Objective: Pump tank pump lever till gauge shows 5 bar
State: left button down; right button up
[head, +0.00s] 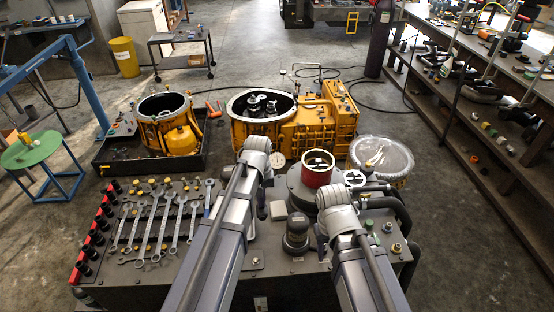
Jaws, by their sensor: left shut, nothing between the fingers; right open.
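I cannot pick out the pump lever with certainty. A thin T-shaped bar (306,66) stands behind the large yellow housing, near a black hose. My two arms reach in from the bottom edge, the left ending by the yellow housing, the right ending over the bench beside the dial. The fingers of both grippers are hidden.
Several wrenches (163,222) and sockets lie on the bench's left. A dark knob-like part (296,235) stands between my arms. Yellow housings (325,125) and (178,138) stand beyond. A clear-covered round container (380,157) is at right. The floor right of the bench is open.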

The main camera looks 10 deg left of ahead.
pick_arm(q)
jog(key=shift+s+r+p, duration=0.1)
jog(key=shift+r+p, duration=2.45)
jog(key=shift+r, duration=0.45)
pick_arm(e)
jog(key=shift+r, duration=3)
pick_arm(q)
notch_tip(320, 180, up, 6)
jog(key=p, duration=0.6)
pick_arm(e)
notch_tip(320, 180, up, 6)
pick_arm(q)
jog(key=s+d+f+m+y+b, duration=0.1)
jog(key=s+d+f+m+b, duration=0.6)
jog(key=s+d+f+b, duration=0.3)
jog(key=s+f+b, duration=0.2)
jog(key=s+b, duration=0.1)
jog(key=s, duration=0.1)
jog(key=shift+d+f, duration=0.25)
jog(key=shift+f, duration=0.15)
pick_arm(e)
notch_tip(320, 180, down, 13)
pick_arm(q)
jog(key=shift+s, duration=0.1)
